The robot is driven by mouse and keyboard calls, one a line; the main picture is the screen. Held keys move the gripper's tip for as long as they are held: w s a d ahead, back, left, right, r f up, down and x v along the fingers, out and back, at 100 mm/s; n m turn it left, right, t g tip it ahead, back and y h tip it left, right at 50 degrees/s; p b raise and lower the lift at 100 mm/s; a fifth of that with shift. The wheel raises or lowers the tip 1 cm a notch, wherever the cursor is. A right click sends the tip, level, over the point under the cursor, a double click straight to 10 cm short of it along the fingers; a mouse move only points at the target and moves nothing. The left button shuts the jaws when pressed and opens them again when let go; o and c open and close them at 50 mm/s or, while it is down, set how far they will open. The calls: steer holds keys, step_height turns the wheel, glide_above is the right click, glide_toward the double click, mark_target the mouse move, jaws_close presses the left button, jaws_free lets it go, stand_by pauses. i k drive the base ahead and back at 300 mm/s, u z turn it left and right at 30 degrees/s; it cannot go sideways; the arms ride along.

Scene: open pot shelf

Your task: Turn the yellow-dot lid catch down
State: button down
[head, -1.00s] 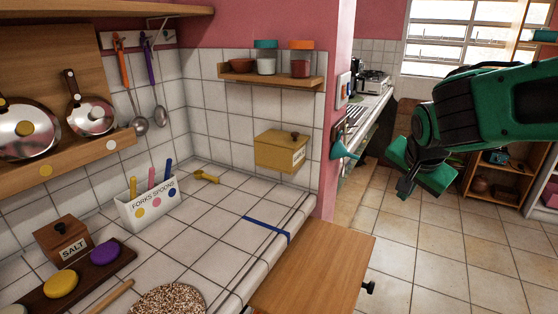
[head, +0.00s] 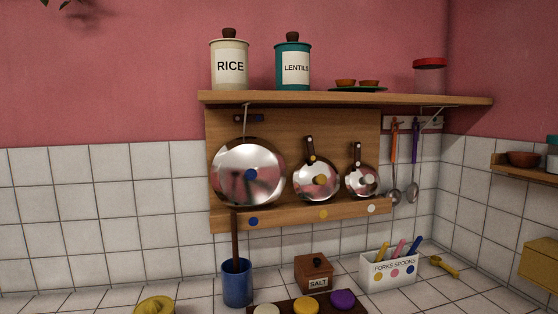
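The yellow-dot lid (head: 327,190) is a round shiny metal lid with a yellow knob, standing in the middle of the wooden wall rack (head: 225,130). A yellow dot (head: 323,214) marks the ledge below it. Its dark catch (head: 310,150) stands nearly upright at the lid's top, and its lower end appears to overlap the lid's upper rim. My gripper is out of view.
A shelf (head: 400,99) with jars juts out above the rack. On the tiled counter below are a blue pot (head: 237,287) with a tall brown handle, a salt box (head: 314,276) and a cutlery holder (head: 385,272). Ladles (head: 395,195) hang at the right.

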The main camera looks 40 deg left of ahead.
mark_target(309, 140)
steer(key=u, duration=2.7)
steer(key=k, duration=0.5)
steer(key=z, duration=1.15)
steer(key=i, duration=1)
steer(key=z, duration=0.05)
